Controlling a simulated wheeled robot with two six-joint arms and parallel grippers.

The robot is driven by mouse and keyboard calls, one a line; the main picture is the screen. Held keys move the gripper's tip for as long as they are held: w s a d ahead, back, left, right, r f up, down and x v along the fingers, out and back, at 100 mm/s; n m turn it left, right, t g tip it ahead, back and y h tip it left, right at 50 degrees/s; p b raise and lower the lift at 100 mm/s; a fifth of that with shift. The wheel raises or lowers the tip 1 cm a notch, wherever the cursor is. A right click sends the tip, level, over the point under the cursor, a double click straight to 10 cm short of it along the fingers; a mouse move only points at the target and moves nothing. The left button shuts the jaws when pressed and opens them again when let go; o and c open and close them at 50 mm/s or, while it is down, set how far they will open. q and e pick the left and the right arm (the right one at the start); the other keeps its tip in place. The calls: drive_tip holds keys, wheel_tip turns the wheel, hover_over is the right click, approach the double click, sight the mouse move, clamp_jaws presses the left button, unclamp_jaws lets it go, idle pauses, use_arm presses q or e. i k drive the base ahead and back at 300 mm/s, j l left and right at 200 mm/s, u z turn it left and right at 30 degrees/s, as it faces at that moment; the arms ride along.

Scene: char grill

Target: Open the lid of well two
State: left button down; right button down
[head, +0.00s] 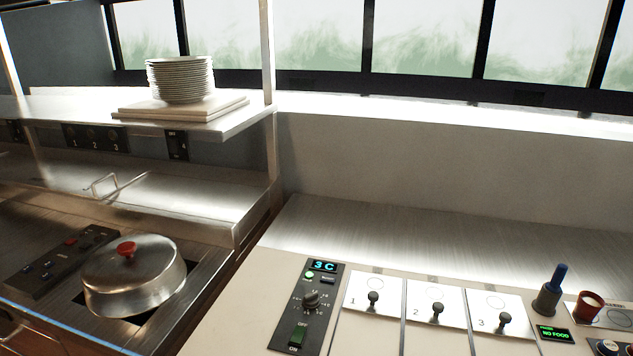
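Three flat white lids marked 1, 2 and 3 lie in a row on the counter at the lower right of the head view. The lid of well two (421,309) is the middle one. It lies flat and looks shut, with a dark knob (437,312) standing on it. The lid of well one (361,300) is to its left and the lid of well three (488,319) to its right, each with a similar knob. Neither of my grippers is in view.
A control panel (308,304) reading "3 C" is left of the lids. A holder with a blue handle (558,277) and a red-rimmed cup (586,307) stand right. A domed pot lid (133,277) and a shelf with stacked plates (180,79) are left. The steel counter behind the lids is clear.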

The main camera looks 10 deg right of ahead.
sight(436, 298)
drive_tip(key=z, duration=0.9)
drive_tip(key=k+j+z, duration=0.2)
drive_tip(key=z, duration=0.15)
drive_tip(key=k+j+z, duration=0.2)
drive_tip(key=z, duration=0.15)
drive_tip(key=k+j+z, duration=0.1)
drive_tip(key=k+z, duration=0.25)
drive_tip(key=i, duration=0.1)
